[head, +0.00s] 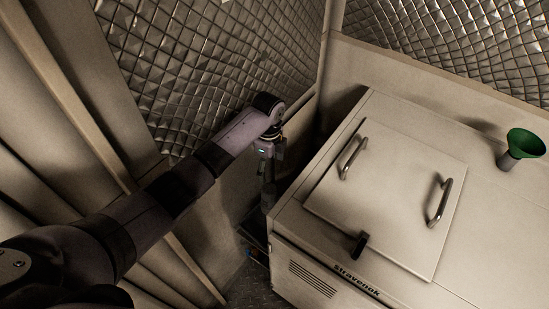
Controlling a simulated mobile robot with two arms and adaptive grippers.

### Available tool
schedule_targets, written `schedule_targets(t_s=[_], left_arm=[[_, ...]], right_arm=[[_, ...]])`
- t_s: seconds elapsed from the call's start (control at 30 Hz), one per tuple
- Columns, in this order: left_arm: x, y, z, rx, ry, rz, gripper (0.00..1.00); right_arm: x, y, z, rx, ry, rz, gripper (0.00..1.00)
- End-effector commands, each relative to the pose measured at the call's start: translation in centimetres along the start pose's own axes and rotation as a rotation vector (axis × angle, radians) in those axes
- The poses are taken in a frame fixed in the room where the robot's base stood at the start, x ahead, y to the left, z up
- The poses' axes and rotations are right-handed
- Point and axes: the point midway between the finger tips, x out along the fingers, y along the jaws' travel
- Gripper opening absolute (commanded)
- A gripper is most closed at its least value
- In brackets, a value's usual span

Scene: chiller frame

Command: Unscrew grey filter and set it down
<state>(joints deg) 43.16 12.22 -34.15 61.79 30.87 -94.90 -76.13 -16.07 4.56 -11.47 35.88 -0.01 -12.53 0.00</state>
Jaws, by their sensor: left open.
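My left arm reaches in from the left, and its gripper (268,178) points down into the narrow gap between the wall and the white chiller box. The gripper is open; its fingers are small and dark in this view. A dark upright shape (268,201) shows just below the fingers, beside the box. I cannot tell whether it is the grey filter or whether the fingers touch it. No other part that I can name as the filter shows. My right gripper is not in view.
The chiller box (385,104) fills the right, with a lid (390,190), two metal handles (440,201) (352,157) and a black latch (360,244). A green funnel (525,143) stands on its top right. Quilted metal walls (200,60) close off the back. Some floor (250,292) shows at the bottom.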

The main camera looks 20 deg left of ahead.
Motion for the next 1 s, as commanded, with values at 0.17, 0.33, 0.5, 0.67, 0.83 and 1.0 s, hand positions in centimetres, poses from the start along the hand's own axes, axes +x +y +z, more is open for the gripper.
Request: schedule_targets(t_s=[0.17, 0.33, 0.5, 0.67, 0.83, 1.0], left_arm=[[1.4, 0.1, -0.1, -0.001, 0.001, 0.004, 0.74], [4.2, 0.1, 0.0, 0.000, 0.001, 0.001, 0.74], [6.7, 0.1, 0.0, -0.001, 0.001, 0.000, 0.74], [8.9, 0.1, 0.0, -0.001, 0.000, 0.000, 0.74], [11.2, 0.1, 0.0, -0.001, 0.000, 0.000, 0.74], [13.6, 0.1, 0.0, -0.001, 0.000, 0.000, 0.74]], right_arm=[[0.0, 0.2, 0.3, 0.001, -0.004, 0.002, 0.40], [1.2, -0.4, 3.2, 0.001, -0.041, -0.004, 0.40], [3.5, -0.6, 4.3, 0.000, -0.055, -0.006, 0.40], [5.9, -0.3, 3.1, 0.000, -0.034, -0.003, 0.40], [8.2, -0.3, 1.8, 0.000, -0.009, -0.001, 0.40], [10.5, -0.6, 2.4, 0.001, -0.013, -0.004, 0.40]])
